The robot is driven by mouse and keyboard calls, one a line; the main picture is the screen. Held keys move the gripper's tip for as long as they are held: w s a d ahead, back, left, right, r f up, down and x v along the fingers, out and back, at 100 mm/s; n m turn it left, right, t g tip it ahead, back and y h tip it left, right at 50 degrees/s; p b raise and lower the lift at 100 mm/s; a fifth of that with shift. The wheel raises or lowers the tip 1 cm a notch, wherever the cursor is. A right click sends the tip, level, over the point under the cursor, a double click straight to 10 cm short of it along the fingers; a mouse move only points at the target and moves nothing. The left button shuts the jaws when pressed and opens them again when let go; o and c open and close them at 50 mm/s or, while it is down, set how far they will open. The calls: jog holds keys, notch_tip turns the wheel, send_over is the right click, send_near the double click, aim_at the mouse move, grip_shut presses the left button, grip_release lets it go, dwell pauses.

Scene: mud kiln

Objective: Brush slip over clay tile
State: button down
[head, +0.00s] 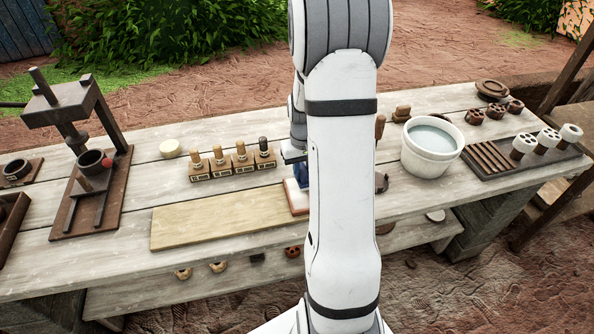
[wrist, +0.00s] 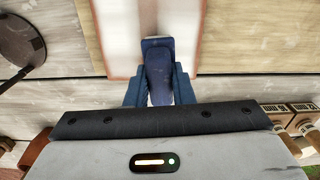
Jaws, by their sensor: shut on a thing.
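The clay tile (head: 298,197) lies at the right end of a pale wooden board, partly hidden by my arm in the head view. In the wrist view the tile (wrist: 120,45) shows whitish on top with reddish-brown edges. My gripper (wrist: 158,90) is shut on a dark blue tool (wrist: 158,70), which seems to be the brush. Its end is over the tile's middle; I cannot tell whether it touches. A white bucket (head: 432,160) of pale grey liquid, apparently the slip, stands right of my arm. In the head view my arm hides most of the gripper.
The pale board (head: 200,220) is bare left of the tile. Several wooden-handled stamps (head: 232,168) stand behind it. A dark press (head: 85,165) is at the left. A dark rack (head: 525,155) with pale rollers is at the right. A dark round thing (wrist: 22,42) lies near the tile.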

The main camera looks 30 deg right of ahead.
jog(key=shift+s+d+f+b, duration=0.1)
jog(key=shift+s+d, duration=0.25)
jog(key=shift+d, duration=0.8)
jog(key=shift+s+d+f+b, duration=0.1)
jog(key=shift+s+d, duration=0.25)
jog(key=shift+d, duration=0.75)
jog(key=shift+s+d+b, duration=0.1)
jog(key=shift+s+d, duration=0.25)
jog(key=shift+d, duration=0.8)
notch_tip(320, 180, up, 6)
jog(key=p, duration=0.4)
jog(key=shift+r, duration=0.1)
notch_tip(320, 180, up, 3)
jog(key=shift+f+p, duration=0.1)
jog(key=shift+p, duration=0.9)
